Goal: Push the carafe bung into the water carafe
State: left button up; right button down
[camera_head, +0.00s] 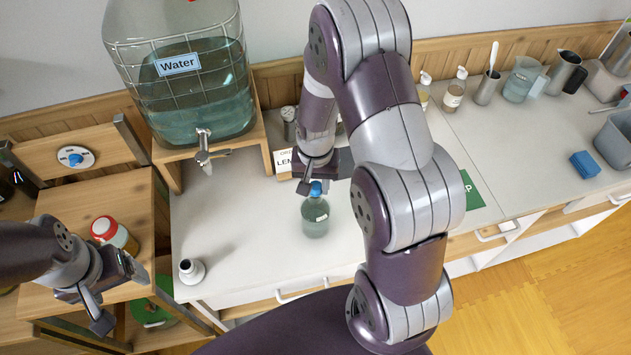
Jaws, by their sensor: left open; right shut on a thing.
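The water carafe (315,222), a clear vessel with blue-green contents and a small pale label, stands upright on the pale counter near the middle. The blue carafe bung (316,189) is right at the top of the carafe, in line with its mouth. I cannot tell how deep it sits. My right gripper (318,183) comes down from above and is shut on the bung. My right arm crosses in front of the counter, just right of the carafe. My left gripper (116,296) is open and empty at the lower left, over the wooden shelf unit, away from the carafe.
A large tank labelled Water (190,100) with a tap (204,150) stands behind left. A small white jar (191,270) sits at the counter's front left. A red-capped jar (112,232) is near my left gripper. The counter between the white jar and carafe is clear.

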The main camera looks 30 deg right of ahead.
dwell(0.3)
jog(key=shift+c, duration=2)
grip_release()
jog(key=shift+r, duration=0.1)
jog(key=shift+r+p, duration=1.9)
jog(key=shift+r, duration=0.15)
jog(key=shift+r, duration=0.1)
